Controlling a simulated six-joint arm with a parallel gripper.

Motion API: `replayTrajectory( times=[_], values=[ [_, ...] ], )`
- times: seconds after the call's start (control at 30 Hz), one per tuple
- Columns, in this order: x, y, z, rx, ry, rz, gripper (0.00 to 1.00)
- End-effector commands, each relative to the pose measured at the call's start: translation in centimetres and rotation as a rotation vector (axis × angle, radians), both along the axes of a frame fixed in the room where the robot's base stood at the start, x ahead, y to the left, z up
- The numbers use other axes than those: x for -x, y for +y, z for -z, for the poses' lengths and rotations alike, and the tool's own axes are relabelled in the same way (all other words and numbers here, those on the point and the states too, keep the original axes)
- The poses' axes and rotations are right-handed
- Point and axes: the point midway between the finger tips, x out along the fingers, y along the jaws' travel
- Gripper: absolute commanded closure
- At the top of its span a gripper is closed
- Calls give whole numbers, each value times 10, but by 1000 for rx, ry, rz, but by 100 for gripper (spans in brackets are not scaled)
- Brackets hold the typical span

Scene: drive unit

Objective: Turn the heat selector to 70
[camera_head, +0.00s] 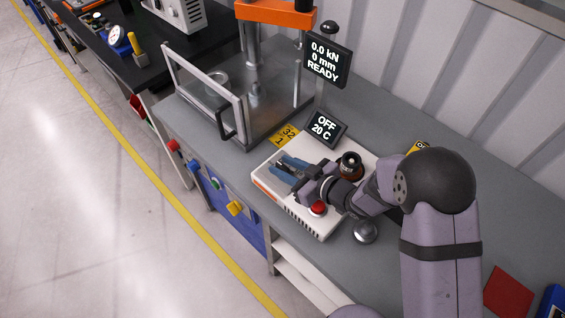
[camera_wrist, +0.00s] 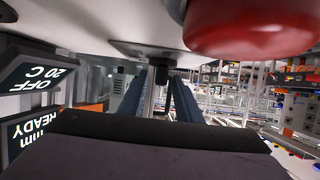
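A white heater unit (camera_head: 335,222) with an orange stripe sits on the bench. Its display (camera_head: 325,128) reads OFF and 20 C, and shows upside down in the wrist view (camera_wrist: 40,75). My gripper (camera_head: 283,168) is over the unit's top, fingers toward its left end. In the wrist view my gripper (camera_wrist: 163,85) has two blue fingers apart, with a small dark knob-like piece (camera_wrist: 163,76) visible between them. I cannot tell whether they touch it. It may be the heat selector; its scale is not readable. A red button (camera_head: 318,208) is close by, large in the wrist view (camera_wrist: 250,25).
A press with an orange crosshead (camera_head: 275,13) and a clear guard with a grey frame (camera_head: 235,100) stands behind the unit. A dark round jar-like item (camera_head: 350,165) is beside my wrist. A shiny metal ball (camera_head: 365,231) is near my forearm.

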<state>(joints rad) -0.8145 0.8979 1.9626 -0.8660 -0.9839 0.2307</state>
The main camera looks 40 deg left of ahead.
Motion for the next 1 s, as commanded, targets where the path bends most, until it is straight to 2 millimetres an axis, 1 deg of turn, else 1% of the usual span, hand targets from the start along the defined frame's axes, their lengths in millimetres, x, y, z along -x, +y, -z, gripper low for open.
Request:
replayTrajectory(
  times=[0.13, 0.43, 0.47, 0.5, 0.57, 0.83, 1.0],
  values=[
    [1, 7, 3, 0, 0, -1, 69],
    [0, 8, 4, 0, 0, 0, 69],
    [0, 8, 4, 0, 0, 0, 76],
    [0, 8, 4, 0, 0, 0, 86],
    [0, 8, 4, 0, 0, 0, 100],
    [1, 8, 4, 1, 1, 6, 100],
    [1, 8, 5, 1, 0, 39, 100]
  ],
)
